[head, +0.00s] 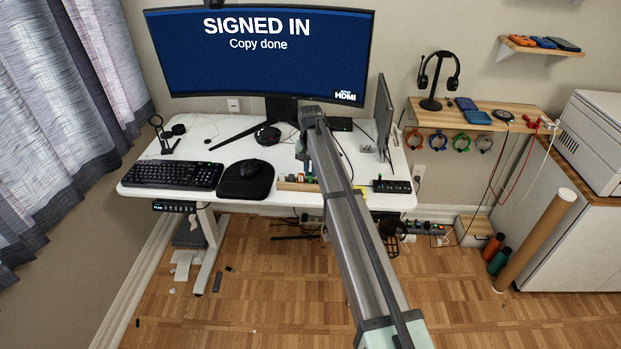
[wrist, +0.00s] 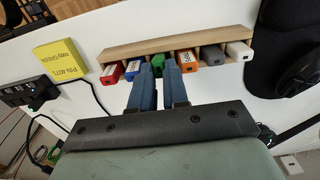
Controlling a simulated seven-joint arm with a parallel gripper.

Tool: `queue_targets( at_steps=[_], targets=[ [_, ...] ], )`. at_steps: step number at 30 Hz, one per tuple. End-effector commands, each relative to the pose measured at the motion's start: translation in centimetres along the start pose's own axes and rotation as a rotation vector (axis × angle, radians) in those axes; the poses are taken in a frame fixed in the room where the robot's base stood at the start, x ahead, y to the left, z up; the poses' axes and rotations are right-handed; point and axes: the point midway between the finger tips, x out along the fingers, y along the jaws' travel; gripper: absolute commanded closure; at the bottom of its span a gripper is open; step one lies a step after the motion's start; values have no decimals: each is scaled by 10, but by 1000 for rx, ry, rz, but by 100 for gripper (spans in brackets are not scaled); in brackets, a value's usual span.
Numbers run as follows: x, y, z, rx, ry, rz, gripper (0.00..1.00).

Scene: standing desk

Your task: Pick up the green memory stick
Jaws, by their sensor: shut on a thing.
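The green memory stick (wrist: 157,64) shows in the wrist view between my two blue fingers, in line with the slots of a wooden rack (wrist: 180,41). My gripper (wrist: 159,72) is shut on it. The stick appears still at its slot; whether it has come out at all I cannot tell. A blue stick (wrist: 133,69) is close on its left and an orange stick (wrist: 187,62) close on its right. In the head view the rack (head: 297,186) is at the desk's front edge, and my arm hides part of it.
A red stick (wrist: 110,73), a grey stick (wrist: 212,57) and a white stick (wrist: 238,49) also sit in the rack. The mouse mat (head: 246,181) is beside the rack.

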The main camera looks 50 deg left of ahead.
Motion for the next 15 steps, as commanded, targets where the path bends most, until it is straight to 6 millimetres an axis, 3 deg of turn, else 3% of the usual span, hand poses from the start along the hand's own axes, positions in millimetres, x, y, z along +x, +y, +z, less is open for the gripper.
queue_targets(
  at_steps=[8, 15],
  targets=[
    [-11, 0, -1, 0, 2, -1, 100],
    [-52, 0, -1, 0, 2, -1, 100]
  ],
)
